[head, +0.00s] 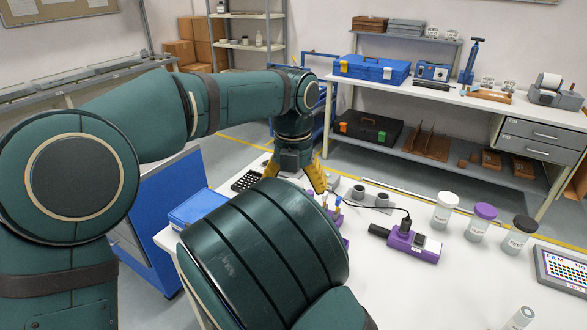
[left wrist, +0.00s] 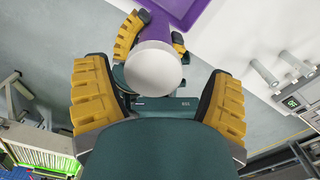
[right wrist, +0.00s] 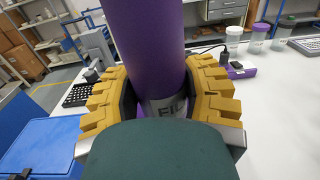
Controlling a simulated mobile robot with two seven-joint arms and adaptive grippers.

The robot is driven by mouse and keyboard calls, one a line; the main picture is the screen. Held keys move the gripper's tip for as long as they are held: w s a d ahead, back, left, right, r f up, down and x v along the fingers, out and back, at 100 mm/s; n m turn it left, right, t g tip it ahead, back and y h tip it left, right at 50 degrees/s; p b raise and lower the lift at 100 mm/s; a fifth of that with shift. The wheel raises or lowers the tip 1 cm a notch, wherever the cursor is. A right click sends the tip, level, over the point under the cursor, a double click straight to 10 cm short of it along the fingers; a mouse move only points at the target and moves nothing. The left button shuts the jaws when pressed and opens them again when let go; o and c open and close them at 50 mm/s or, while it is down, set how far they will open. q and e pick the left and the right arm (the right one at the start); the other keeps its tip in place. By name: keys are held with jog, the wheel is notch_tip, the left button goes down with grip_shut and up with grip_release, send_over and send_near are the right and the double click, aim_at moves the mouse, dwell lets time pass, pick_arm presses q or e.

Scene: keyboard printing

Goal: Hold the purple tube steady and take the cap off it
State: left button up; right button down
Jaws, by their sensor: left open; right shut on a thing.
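The purple tube (right wrist: 150,45) stands between the yellow fingers of my right gripper (right wrist: 160,85), which is shut on it; part of a grey label with dark letters shows low on the tube. In the left wrist view the tube's light grey cap (left wrist: 153,70) faces the camera, with the purple body (left wrist: 157,28) and the right gripper's fingers behind it. My left gripper (head: 294,177) is open and points down over the table. In its wrist view its fingers stand apart on either side of the cap, with gaps. My right forearm hides the right gripper and held tube in the head view.
On the white table (head: 385,290) stand jars with a white lid (head: 447,200), a purple lid (head: 485,211) and a dark lid (head: 524,224). A purple device (head: 412,246) with a cable lies nearby. A blue box (head: 200,208) is at the left edge. The front middle is fairly clear.

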pick_arm(q)
jog(key=shift+f, duration=0.55)
jog(key=c, duration=1.3)
jog(key=shift+o, duration=0.2)
jog(key=shift+d, duration=0.1)
